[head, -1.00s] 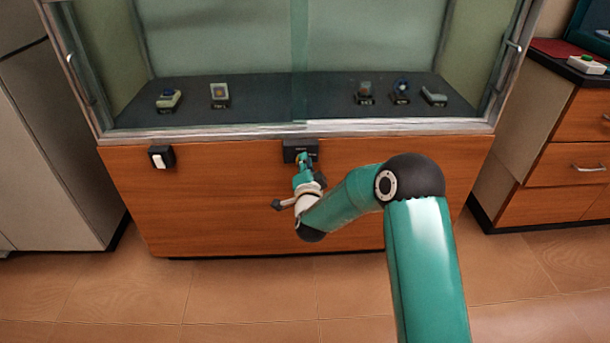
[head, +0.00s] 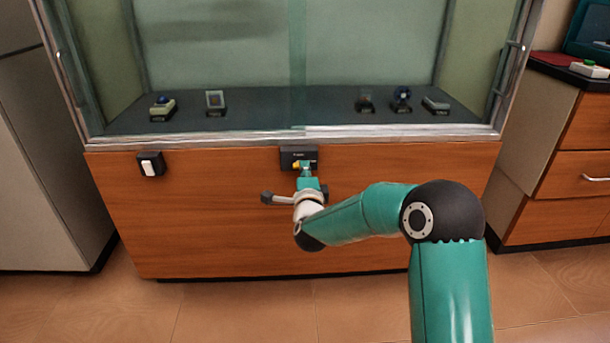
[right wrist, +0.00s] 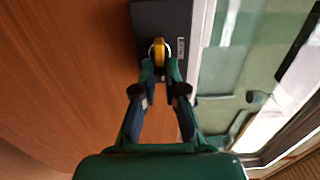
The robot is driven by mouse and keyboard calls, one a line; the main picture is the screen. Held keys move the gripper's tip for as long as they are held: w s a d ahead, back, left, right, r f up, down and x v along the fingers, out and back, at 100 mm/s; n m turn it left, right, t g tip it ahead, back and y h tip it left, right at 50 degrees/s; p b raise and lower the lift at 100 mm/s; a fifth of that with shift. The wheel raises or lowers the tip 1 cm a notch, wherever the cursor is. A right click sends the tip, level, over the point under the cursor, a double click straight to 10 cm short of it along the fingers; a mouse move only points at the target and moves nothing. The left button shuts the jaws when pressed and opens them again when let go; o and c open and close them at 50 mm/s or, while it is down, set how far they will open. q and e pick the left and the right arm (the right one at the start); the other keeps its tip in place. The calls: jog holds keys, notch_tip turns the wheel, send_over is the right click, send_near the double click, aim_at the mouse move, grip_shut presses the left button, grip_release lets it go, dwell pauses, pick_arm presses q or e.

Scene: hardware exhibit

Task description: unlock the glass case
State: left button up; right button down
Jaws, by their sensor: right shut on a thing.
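The glass case (head: 215,55) stands ahead, with a metal-framed glass front above a wooden base (head: 210,225). A black lock box (head: 289,155) is mounted on the wood just under the metal rim. It also shows in the right wrist view (right wrist: 148,20). My right gripper (head: 304,170) is at this box, its fingers shut on a yellow key-like piece (right wrist: 159,50). The piece is against the face of the box; how deep it sits in it I cannot tell. The glass panes look closed. My left gripper is not in view.
A white switch on a black plate (head: 150,165) is on the wood at the left. Several small exhibits stand on the dark shelf (head: 285,103) behind the glass. A drawer cabinet (head: 575,135) is at the right, and a pale cabinet (head: 45,170) at the left.

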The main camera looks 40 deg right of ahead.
jog(key=shift+s+d+f, duration=0.1)
jog(key=shift+d+f, duration=0.05)
jog(key=shift+f, duration=0.1)
jog(key=c, duration=1.3)
grip_release()
jog(key=shift+o, duration=0.3)
jog(key=shift+r, duration=0.1)
jog(key=v, duration=1.2)
